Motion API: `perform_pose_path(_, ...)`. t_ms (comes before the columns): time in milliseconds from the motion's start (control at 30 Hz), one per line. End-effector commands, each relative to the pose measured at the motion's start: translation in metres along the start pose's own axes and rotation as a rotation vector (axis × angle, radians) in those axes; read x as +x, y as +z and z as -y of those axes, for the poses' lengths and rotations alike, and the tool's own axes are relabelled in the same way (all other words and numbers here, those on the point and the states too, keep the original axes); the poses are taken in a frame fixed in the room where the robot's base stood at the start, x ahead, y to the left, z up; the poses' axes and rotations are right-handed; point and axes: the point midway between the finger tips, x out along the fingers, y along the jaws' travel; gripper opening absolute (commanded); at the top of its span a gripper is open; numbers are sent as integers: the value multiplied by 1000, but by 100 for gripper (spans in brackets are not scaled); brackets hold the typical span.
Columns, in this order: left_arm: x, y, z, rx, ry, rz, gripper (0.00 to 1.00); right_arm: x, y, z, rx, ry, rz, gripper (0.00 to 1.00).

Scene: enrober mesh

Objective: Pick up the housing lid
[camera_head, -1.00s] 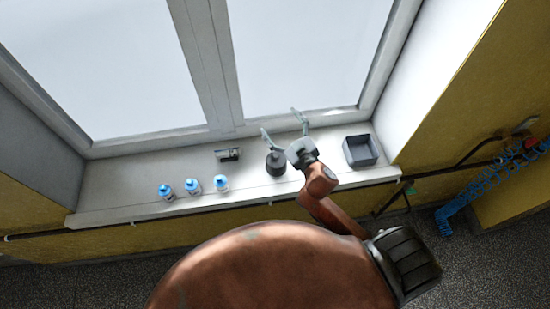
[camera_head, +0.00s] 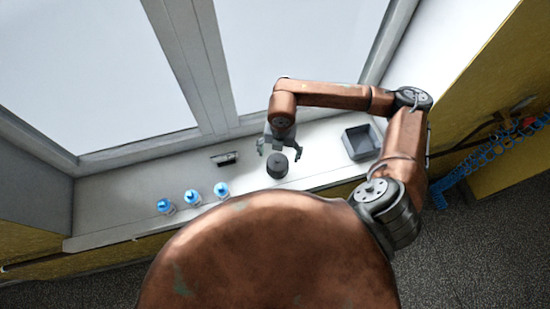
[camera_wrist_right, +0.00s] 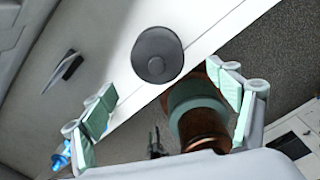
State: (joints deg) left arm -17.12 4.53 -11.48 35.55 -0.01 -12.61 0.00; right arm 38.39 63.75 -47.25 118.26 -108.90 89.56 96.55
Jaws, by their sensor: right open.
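A dark grey round piece with a small central knob, which looks like the housing lid (camera_head: 277,167), sits on the white windowsill. In the right wrist view the lid (camera_wrist_right: 157,50) shows from above, beyond the fingertips and near the sill's front edge. My right gripper (camera_head: 280,150) is open and empty, its fingers spread above and just behind the lid. In the wrist view its two pale green padded fingers (camera_wrist_right: 170,108) stand wide apart with nothing between them in their grip. Whether a fingertip touches the lid I cannot tell. My left gripper is not in view.
Three blue-capped bottles (camera_head: 192,197) stand on the sill to the left. A small dark device (camera_head: 224,159) lies behind them, near the window. A grey open bin (camera_head: 361,142) stands to the right of the lid. The window frame (camera_head: 205,65) rises behind the sill.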

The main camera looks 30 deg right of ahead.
Motion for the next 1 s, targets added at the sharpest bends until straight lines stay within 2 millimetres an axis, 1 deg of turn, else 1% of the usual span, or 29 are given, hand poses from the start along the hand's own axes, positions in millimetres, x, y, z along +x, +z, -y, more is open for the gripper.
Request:
perform_pose_path(33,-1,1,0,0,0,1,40,2,4,4,8,-15,13,82)
perform_pose_path(100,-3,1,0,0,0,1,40,8,6,5,12,-23,19,82)
perform_pose_path(367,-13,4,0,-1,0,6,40,35,5,2,10,-21,15,82)
perform_pose_path(500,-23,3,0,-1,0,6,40,55,6,-3,10,-20,14,82)
perform_pose_path(633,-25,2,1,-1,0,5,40,72,6,-2,11,-18,15,82)
perform_pose_path(733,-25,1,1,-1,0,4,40,76,6,-2,9,-18,16,82)
perform_pose_path(933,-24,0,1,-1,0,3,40,77,6,-2,9,-18,16,82)
perform_pose_path(1000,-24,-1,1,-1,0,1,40,77,6,-2,9,-18,16,77)
